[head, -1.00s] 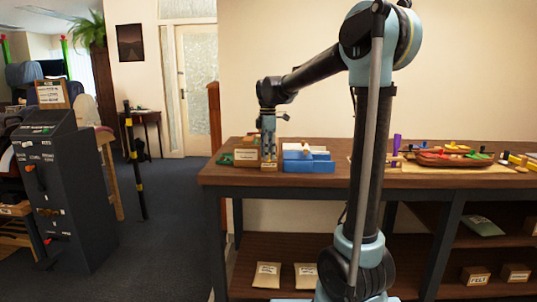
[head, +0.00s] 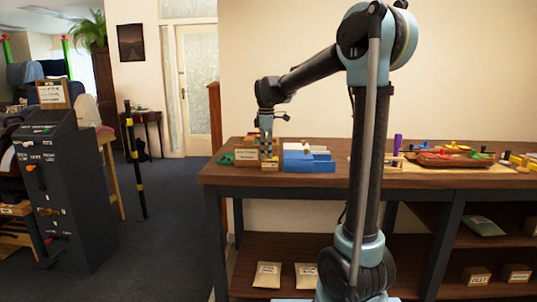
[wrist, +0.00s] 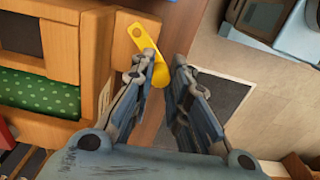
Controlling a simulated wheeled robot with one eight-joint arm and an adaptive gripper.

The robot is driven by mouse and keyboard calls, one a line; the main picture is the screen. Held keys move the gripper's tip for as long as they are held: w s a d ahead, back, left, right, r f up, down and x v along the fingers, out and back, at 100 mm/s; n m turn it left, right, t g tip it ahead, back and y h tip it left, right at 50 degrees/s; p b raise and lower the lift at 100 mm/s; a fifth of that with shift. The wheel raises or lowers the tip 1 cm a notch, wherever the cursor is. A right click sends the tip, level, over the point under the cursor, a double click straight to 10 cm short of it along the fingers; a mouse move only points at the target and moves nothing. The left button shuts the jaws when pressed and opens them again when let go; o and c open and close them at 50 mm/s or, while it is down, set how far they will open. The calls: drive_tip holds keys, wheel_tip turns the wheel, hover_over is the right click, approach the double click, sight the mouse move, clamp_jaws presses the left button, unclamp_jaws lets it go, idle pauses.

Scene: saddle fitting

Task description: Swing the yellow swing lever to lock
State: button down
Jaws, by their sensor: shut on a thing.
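The yellow swing lever (wrist: 147,28) shows in the wrist view, pivoted at its upper end on the top of a light wooden fixture (wrist: 92,60). It slopes down and right past the fixture's edge. My gripper (wrist: 165,60) has its two fingers on either side of the lever, shut on it near its middle; the fingers partly hide it. In the head view my gripper (head: 267,147) is low over the wooden fixture (head: 246,156) on the bench. The lever is too small to make out there.
A blue box (head: 309,160) stands just right of the fixture on the wooden bench (head: 225,180). A green item (head: 225,159) lies to its left. Farther right are a mat with colourful parts and a purple peg (head: 397,144). Green dotted fabric (wrist: 40,92) shows inside the fixture.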

drive_tip(key=m, duration=0.1)
drive_tip(key=w+m, duration=0.1)
drive_tip(key=m, duration=0.1)
drive_tip(key=shift+w+a, duration=0.1)
drive_tip(key=shift+a, duration=0.3)
drive_tip(key=shift+w+a+m, duration=0.1)
drive_tip(key=shift+w+m, duration=0.2)
drive_tip(key=shift+m, duration=0.55)
drive_tip(key=shift+w+a+m, duration=0.1)
drive_tip(key=shift+w+m, duration=0.15)
drive_tip(key=shift+m, duration=0.6)
drive_tip(key=c, duration=1.5)
unclamp_jaws()
drive_tip(key=shift+r, duration=4)
